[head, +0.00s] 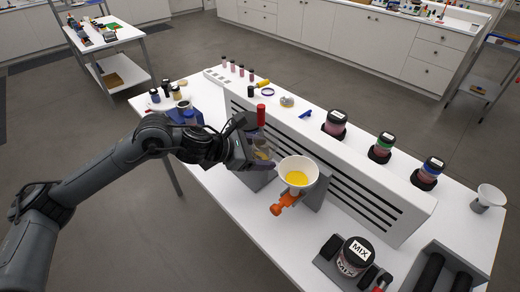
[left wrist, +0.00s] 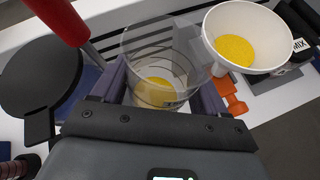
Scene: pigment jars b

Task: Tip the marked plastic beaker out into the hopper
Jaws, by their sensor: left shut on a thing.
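The clear plastic beaker (left wrist: 150,45) has printed marks and holds yellow powder (left wrist: 155,93) in its bottom. My left gripper (head: 262,152) is shut around it, with a finger on each side in the left wrist view (left wrist: 162,88). In the head view the gripper hides most of the beaker. The hopper (head: 298,165) is a white bowl with yellow powder inside and an orange handle below. It also shows in the left wrist view (left wrist: 245,22), just right of the beaker. I cannot tell whether they touch. My right gripper is not in view.
A slotted white raised panel (head: 390,205) runs along the bench behind the hopper, with several dark-lidded jars (head: 336,124) on it. A red-handled tool (left wrist: 58,20) stands close to the left gripper. A MIX jar (head: 355,257) stands at the front right.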

